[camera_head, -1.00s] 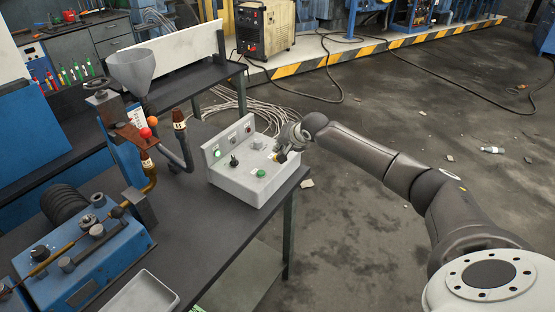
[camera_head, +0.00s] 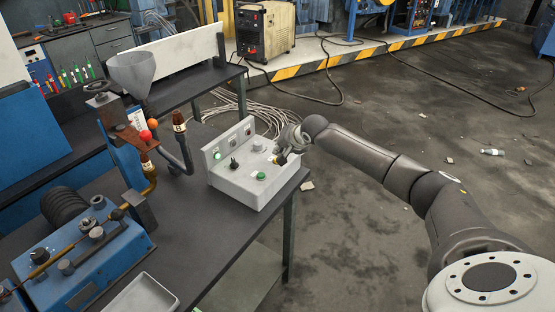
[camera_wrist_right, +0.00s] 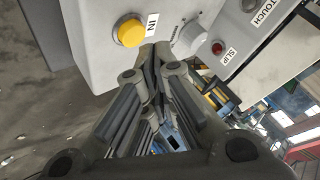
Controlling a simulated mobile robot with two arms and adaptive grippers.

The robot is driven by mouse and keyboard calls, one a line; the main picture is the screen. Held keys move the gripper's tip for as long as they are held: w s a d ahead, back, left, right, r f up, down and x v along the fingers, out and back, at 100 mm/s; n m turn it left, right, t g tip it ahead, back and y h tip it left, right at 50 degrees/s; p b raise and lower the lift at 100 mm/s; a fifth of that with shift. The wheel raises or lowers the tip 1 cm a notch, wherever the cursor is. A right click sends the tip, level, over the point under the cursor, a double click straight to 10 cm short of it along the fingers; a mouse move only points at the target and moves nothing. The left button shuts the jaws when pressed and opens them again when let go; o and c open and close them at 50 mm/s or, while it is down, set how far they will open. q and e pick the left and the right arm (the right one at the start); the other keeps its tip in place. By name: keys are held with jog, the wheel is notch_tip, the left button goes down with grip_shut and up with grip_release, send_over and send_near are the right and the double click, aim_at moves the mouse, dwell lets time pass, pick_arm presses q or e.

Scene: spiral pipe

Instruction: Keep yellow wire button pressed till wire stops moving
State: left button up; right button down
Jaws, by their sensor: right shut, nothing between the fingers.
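A yellow button (camera_wrist_right: 130,32) labelled IN sits on the grey control box in the right wrist view. The grey control box (camera_head: 258,187) stands at the right edge of the dark table in the head view. My right gripper (camera_wrist_right: 155,55) is shut and empty, its fingertips close beside the yellow button; I cannot tell whether they touch it or the panel. The same gripper (camera_head: 288,155) reaches over the box's right side in the head view and mostly hides the button there. A brass-coloured wire or rod (camera_head: 72,243) lies across the blue machine at left. My left gripper is out of view.
A grey knob (camera_wrist_right: 189,40) and a red SLIP light (camera_wrist_right: 217,48) are near the fingers. The box carries a green button (camera_head: 261,176) and a black switch (camera_head: 234,163). The blue machine (camera_head: 80,270) and a grey tray (camera_head: 142,297) occupy the left table. Dark table surface between is clear.

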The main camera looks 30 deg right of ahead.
jog(key=shift+f, duration=0.35)
jog(key=shift+f, duration=0.55)
dwell(1.9)
jog(key=shift+r, duration=0.1)
dwell(2.1)
jog(key=shift+r+p, duration=0.75)
jog(key=shift+p, duration=0.45)
jog(key=shift+r, duration=0.1)
notch_tip(320, 180, up, 5)
jog(key=p, duration=0.5)
dwell(1.0)
